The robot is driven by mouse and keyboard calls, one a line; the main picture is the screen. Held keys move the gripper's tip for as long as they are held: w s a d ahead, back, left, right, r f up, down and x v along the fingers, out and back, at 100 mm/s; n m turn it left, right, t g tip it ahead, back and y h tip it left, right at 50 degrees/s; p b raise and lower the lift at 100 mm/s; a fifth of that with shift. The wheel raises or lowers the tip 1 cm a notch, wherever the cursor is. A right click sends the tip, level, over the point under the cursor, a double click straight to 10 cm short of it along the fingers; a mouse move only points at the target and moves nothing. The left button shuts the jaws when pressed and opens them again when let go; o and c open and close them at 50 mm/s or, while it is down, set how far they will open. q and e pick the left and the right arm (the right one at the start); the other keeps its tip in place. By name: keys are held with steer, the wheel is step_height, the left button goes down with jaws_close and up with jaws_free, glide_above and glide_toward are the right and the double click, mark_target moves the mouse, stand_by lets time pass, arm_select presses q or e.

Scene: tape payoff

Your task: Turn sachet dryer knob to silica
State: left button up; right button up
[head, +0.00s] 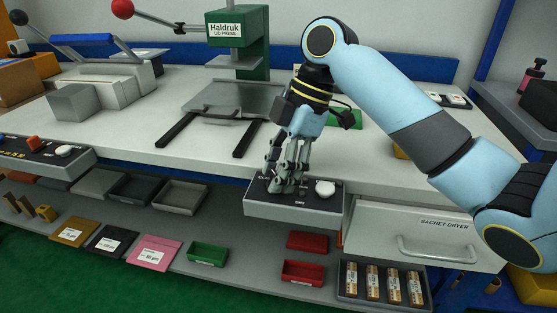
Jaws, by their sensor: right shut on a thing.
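A grey control panel (300,208) sticks out from the front edge of the bench, beside the drawer labelled "SACHET DRYER" (405,223). My right gripper (281,184) comes down from above onto the left half of this panel. Its fingers are shut on a knob there, which they mostly hide, so its pointer and setting cannot be read. A round white knob (325,188) sits free on the panel to the right of the fingers. My left gripper is not in view.
The green "Haldruk" lid press (237,40) stands behind my right gripper. Another control panel (45,152) is at the left bench edge. Trays, cards and red bins (303,273) lie on the lower shelf. My right arm covers the right side of the bench.

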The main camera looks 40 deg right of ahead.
steer(key=m+t+h+p, duration=0.1)
steer(key=m+p, duration=0.3)
steer(key=p, duration=0.2)
steer(key=m+t+h+p, duration=0.1)
steer(key=m+p, duration=0.3)
steer(key=p, duration=0.3)
steer(key=m+t+h+p, duration=0.1)
steer(key=m+p, duration=0.4)
steer(key=p, duration=0.2)
steer(key=shift+s+a+r, duration=0.15)
steer(key=shift+a+r, duration=0.05)
steer(key=shift+r, duration=0.1)
steer(key=shift+f+m+t+h+p, duration=0.15)
steer(key=shift+m+h+p, duration=0.3)
steer(key=shift+m+p, duration=0.4)
steer(key=shift+f+m+t+h+p, duration=0.15)
steer(key=shift+m+h+p, duration=0.3)
steer(key=shift+m+p, duration=0.4)
steer(key=o, duration=1.2)
steer(key=shift+c, duration=0.2)
steer(key=shift+r, duration=0.15)
steer(key=v, duration=1.1)
steer(key=shift+s+r, duration=0.15)
steer(key=shift+r, duration=0.25)
